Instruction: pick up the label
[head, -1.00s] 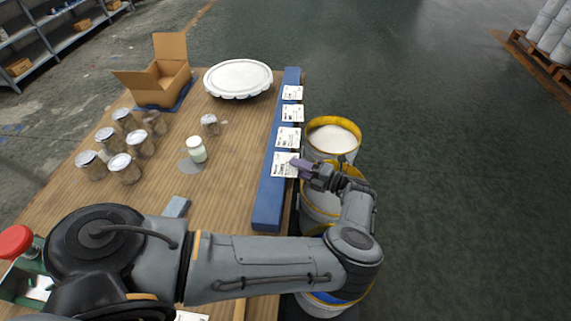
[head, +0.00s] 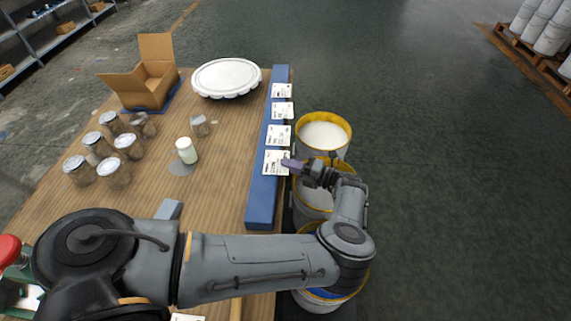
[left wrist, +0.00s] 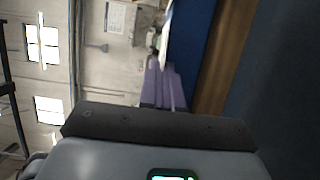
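Several white printed labels lie in a row along a long blue bar at the table's right edge. The nearest label (head: 277,162) sticks out past the bar's right side. My left gripper (head: 291,164), with purple fingers, is at this label's right edge, coming from the right. In the left wrist view the purple fingers (left wrist: 163,86) look close together, with a white edge, probably the label (left wrist: 165,35), at their tips. I cannot tell whether they grip it. The other labels (head: 278,135) lie farther along the bar. My right gripper is not in view.
The blue bar (head: 262,203) runs along the wooden table (head: 225,150). Open buckets with yellow rims (head: 323,135) stand beside the table, below my left gripper. Jars (head: 128,146), a cardboard box (head: 148,85) and a white lid (head: 227,77) occupy the table's left and back.

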